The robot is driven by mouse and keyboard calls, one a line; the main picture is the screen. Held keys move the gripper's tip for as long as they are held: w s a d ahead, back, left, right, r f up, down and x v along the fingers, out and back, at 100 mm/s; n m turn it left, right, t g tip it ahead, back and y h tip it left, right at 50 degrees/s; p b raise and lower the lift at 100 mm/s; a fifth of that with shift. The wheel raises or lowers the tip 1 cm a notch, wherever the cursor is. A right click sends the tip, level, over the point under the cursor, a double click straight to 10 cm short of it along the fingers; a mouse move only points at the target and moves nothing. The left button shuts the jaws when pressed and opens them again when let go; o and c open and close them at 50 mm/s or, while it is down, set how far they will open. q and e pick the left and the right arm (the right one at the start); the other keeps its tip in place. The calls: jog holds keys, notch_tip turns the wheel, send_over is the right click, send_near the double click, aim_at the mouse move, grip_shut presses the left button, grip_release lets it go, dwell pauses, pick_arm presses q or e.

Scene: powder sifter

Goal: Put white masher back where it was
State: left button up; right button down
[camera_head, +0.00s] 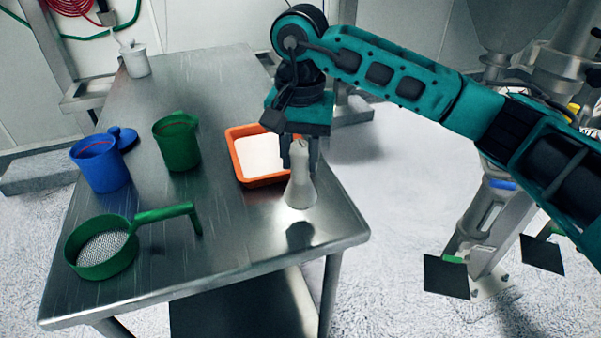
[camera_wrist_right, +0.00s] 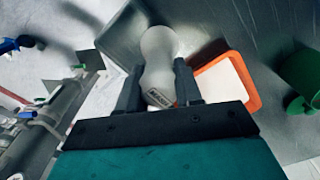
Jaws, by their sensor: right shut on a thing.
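The white masher (camera_head: 300,187) is upright near the right front corner of the steel table, just right of the orange tray. My right gripper (camera_head: 300,155) is shut on its upper part from above. In the right wrist view the masher (camera_wrist_right: 158,62) shows between the two fingers (camera_wrist_right: 158,90). A dark patch on the table shows just in front of its base; I cannot tell whether the base touches the table. My left gripper is not in view.
The orange tray (camera_head: 234,155) with white powder is beside the masher. A green sieve (camera_head: 105,262), a blue jug (camera_head: 100,165) and a green jug (camera_head: 177,145) stand at left. A white container (camera_head: 136,62) is at the back. The table's front middle (camera_head: 225,235) is clear.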

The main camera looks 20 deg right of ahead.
aim_at(300, 175)
jog(key=shift+f, duration=2.1)
jog(key=shift+f, duration=0.15)
jog(key=c, duration=0.8)
grip_release()
jog(key=shift+o, duration=0.2)
notch_tip(300, 175, up, 12)
jog(key=shift+r, duration=0.2)
